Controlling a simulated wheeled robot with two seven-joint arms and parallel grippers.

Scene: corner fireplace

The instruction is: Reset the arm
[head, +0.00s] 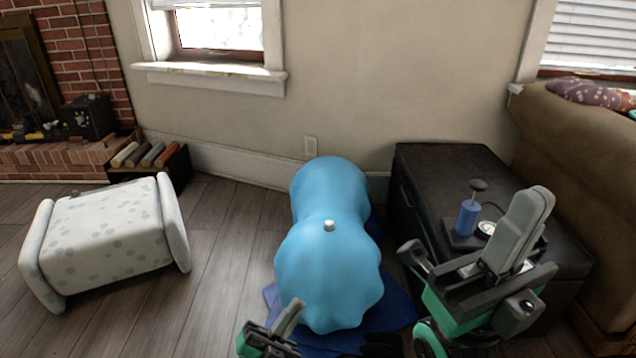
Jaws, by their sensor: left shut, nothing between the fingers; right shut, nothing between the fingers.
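My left gripper (289,314) shows at the bottom edge, left of centre, in the head view. It is shut and empty, in front of the lower end of the large blue inflatable (328,270). My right gripper (523,228) stands further right and looks much larger. It is shut and empty, tilted up in front of the black cabinet. The green and grey parts of my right arm hide part of the cabinet top and its front. The rest of my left arm is out of view.
The blue inflatable lies on a dark blue mat (397,309). The black cabinet (440,165) carries a blue cylinder (467,217). A brown sofa (585,150) stands right. A pale spotted ottoman (105,235) stands left, with wooden floor (225,240) free between it and the inflatable.

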